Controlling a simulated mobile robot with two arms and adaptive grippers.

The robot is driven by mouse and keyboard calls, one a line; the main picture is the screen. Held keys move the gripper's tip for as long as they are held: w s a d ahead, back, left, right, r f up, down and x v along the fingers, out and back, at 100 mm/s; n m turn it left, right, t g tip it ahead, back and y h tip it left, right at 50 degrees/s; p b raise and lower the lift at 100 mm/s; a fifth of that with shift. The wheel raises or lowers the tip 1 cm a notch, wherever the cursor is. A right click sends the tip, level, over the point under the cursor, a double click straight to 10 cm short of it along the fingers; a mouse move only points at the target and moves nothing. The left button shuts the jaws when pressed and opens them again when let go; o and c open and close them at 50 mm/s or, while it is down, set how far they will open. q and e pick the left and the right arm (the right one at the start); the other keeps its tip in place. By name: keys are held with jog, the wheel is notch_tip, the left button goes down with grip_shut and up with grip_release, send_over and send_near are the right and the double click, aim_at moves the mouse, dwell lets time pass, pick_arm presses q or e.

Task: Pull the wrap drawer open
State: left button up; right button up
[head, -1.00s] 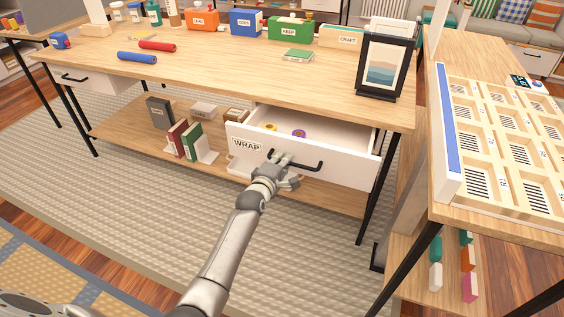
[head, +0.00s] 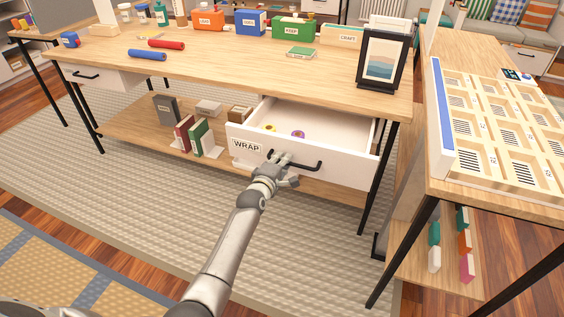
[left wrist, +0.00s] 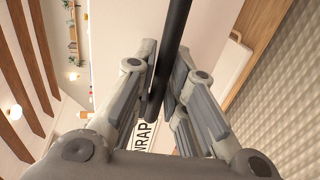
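The wrap drawer (head: 340,172), white with a "WRAP" label (head: 247,146), stands well out from under the wooden desk. Its inside shows, with a yellow roll (head: 270,128) and a purple roll (head: 298,134) in it. My left gripper (head: 279,160) is at the left part of the drawer's black bar handle (head: 308,166). In the left wrist view the dark handle (left wrist: 173,45) runs between the two fingers of my left gripper (left wrist: 161,90), which close in on it from both sides. Part of the label shows behind them. My right gripper is in no view.
The desk top (head: 215,70) bears a picture frame (head: 382,60), coloured boxes and red and blue rolls. A lower shelf (head: 125,135) holds books. A table with a slotted tray (head: 485,120) stands at the right. The rug (head: 130,200) before the drawer is clear.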

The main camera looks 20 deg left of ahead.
pick_arm(q)
jog(key=o, duration=0.3)
jog(key=shift+s, duration=0.15)
jog(key=v, duration=1.1)
jog(key=shift+s, duration=0.35)
